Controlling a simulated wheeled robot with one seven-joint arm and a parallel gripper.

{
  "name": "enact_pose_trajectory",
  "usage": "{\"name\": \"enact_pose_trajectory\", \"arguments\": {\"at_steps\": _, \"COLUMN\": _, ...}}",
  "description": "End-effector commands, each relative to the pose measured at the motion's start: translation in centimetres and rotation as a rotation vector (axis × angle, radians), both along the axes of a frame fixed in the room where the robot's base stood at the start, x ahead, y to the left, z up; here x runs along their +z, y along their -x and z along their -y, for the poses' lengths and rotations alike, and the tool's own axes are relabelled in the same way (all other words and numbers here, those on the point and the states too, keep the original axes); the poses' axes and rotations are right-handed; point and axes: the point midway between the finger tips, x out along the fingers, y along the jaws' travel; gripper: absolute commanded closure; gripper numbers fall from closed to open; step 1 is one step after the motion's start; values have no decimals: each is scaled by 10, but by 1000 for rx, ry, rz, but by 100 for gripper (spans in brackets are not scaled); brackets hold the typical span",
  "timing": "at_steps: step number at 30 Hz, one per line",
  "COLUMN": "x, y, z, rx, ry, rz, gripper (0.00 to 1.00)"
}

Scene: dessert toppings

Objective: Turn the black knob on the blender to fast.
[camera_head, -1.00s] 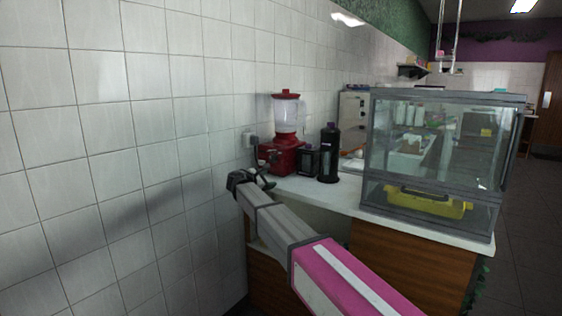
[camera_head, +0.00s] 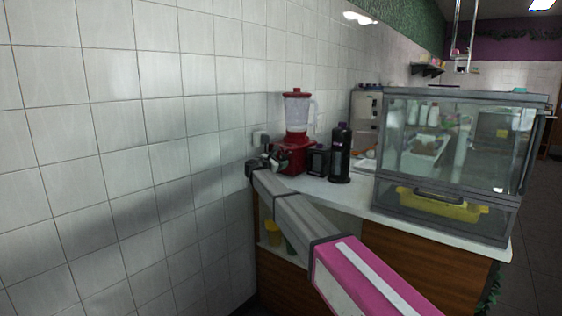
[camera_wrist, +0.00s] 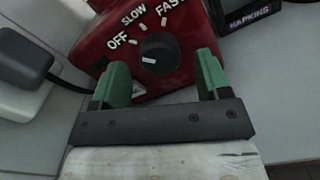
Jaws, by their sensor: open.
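The red blender (camera_head: 296,113) with a clear jug stands on the counter against the tiled wall. In the wrist view its red base (camera_wrist: 93,48) fills the top middle, printed OFF, SLOW and FAST. The round black knob (camera_wrist: 158,46) sits below these labels, with a white mark on its lower left part; which label it points to is hard to tell. My gripper (camera_wrist: 161,60) is open, with one green finger on each side of the knob and nothing held. Contact is not visible. In the head view my gripper (camera_head: 272,158) is small beside the blender base.
A black bottle (camera_head: 340,155) and a napkin holder (camera_head: 318,160) stand right of the blender. A glass display case (camera_head: 455,150) occupies the counter's right side. A wall plug (camera_wrist: 25,58) with a black part lies left of the base.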

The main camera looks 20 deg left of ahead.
Motion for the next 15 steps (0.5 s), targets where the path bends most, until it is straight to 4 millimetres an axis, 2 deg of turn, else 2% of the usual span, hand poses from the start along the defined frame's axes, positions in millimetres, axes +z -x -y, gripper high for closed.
{"name": "enact_pose_trajectory", "arguments": {"at_steps": 4, "x": 0, "y": -13, "z": 5, "rx": -1, "ry": 0, "rz": 0, "gripper": 30}}
{"name": "enact_pose_trajectory", "arguments": {"at_steps": 12, "x": 0, "y": -14, "z": 6, "rx": -1, "ry": 0, "rz": 0, "gripper": 30}}
{"name": "enact_pose_trajectory", "arguments": {"at_steps": 13, "x": 0, "y": -14, "z": 6, "rx": -1, "ry": 0, "rz": 0, "gripper": 37}}
{"name": "enact_pose_trajectory", "arguments": {"at_steps": 15, "x": 0, "y": -14, "z": 6, "rx": -1, "ry": 0, "rz": 0, "gripper": 60}}
